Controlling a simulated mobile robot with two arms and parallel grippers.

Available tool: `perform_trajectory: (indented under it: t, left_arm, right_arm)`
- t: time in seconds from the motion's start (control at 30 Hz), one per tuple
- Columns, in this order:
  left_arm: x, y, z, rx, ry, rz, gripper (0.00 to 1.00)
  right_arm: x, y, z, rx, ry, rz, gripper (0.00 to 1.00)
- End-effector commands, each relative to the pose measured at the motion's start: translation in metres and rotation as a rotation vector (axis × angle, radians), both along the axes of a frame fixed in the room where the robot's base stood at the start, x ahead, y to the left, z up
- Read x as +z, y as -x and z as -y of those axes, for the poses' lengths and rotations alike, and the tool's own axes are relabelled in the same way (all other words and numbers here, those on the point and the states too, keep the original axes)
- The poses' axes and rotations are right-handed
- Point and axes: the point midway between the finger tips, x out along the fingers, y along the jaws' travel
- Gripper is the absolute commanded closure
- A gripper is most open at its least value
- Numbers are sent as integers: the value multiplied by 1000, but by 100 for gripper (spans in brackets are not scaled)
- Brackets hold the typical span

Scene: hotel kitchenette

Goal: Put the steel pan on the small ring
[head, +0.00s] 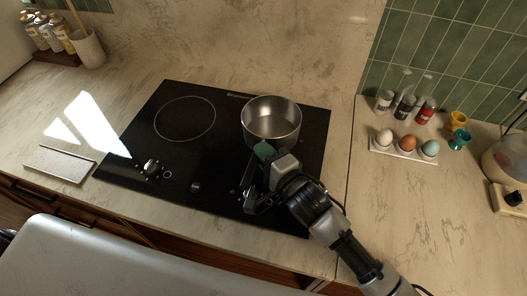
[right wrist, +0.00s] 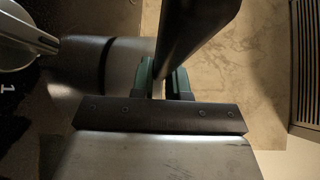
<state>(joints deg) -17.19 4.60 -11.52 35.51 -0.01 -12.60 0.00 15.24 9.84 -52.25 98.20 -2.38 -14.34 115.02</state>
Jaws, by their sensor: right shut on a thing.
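The steel pan (head: 271,122) is upright and looks empty, over the back right of the black cooktop. The frames do not clearly show whether its base touches the glass. My right gripper (head: 263,151), with green finger pads, is shut on the pan at its near side. One ring (head: 185,119) is bare at the left of the cooktop. No smaller ring shows; the pan and my arm cover the right side. My left gripper is out of view.
The cooktop (head: 150,140) has knobs along its front. To its right are an egg tray (head: 403,152), several spice jars (head: 405,104) and two small egg cups (head: 458,130). A flat pale board (head: 60,164) lies at the left. The counter just right of the cooktop is clear.

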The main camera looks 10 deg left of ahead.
Motion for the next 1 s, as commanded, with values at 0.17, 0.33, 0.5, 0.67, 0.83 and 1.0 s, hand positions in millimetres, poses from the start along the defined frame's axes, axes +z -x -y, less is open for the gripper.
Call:
perform_trajectory:
  t: [0.17,0.33,0.5,0.67,0.83,1.0]
  left_arm:
    - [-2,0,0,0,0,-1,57]
    - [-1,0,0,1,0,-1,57]
    - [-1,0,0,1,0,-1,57]
    - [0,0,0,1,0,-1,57]
    - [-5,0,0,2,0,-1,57]
    - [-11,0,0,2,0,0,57]
  right_arm:
    - [1,-1,-1,2,-4,10,100]
    - [-2,0,0,0,1,1,60]
    - [-2,0,0,0,1,1,60]
    - [1,0,1,0,1,-1,60]
    - [-1,15,18,0,-1,-2,60]
    - [1,40,45,-1,2,-3,60]
